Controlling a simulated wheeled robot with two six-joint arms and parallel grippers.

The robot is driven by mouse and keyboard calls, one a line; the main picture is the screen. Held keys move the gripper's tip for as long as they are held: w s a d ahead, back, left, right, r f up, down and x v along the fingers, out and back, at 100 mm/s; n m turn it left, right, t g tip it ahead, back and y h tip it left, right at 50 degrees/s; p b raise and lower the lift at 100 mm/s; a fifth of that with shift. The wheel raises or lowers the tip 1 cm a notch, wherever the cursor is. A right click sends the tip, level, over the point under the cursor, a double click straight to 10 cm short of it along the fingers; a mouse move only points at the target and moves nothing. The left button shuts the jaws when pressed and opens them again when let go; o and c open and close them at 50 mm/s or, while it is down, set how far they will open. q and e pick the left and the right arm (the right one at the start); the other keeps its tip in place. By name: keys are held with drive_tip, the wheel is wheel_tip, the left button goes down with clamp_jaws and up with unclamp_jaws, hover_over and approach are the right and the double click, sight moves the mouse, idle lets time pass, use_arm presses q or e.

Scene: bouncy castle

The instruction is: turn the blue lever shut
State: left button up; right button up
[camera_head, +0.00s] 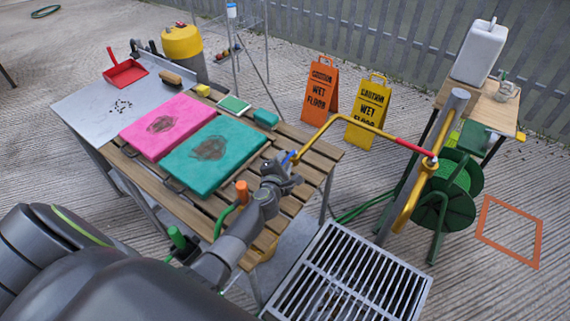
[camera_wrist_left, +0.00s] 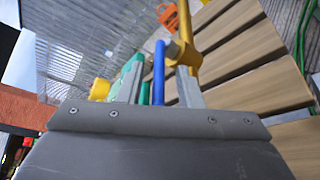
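The blue lever (camera_head: 289,157) is a thin bar at the table-side end of a yellow pipe (camera_head: 345,117). In the left wrist view the blue lever (camera_wrist_left: 158,75) points lengthwise between the two fingers of my left gripper (camera_wrist_left: 160,88). A gap shows on each side of it, so the fingers are open around it and seem not to touch it. A yellow fitting (camera_wrist_left: 178,54) sits beside the lever's far end. In the head view my left gripper (camera_head: 284,171) covers part of the lever and fitting. My right gripper is not in view.
The slatted table (camera_head: 312,146) below holds a teal mat (camera_head: 230,142) and a pink mat (camera_head: 150,110). An orange-capped item (camera_head: 242,190) stands close to my left arm. A grey post (camera_head: 445,125) carries the pipe at right, near a green hose reel (camera_head: 455,195). A metal grate (camera_head: 350,280) lies in front.

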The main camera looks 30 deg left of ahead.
use_arm(q)
drive_tip(key=shift+w, duration=0.35)
clamp_jaws()
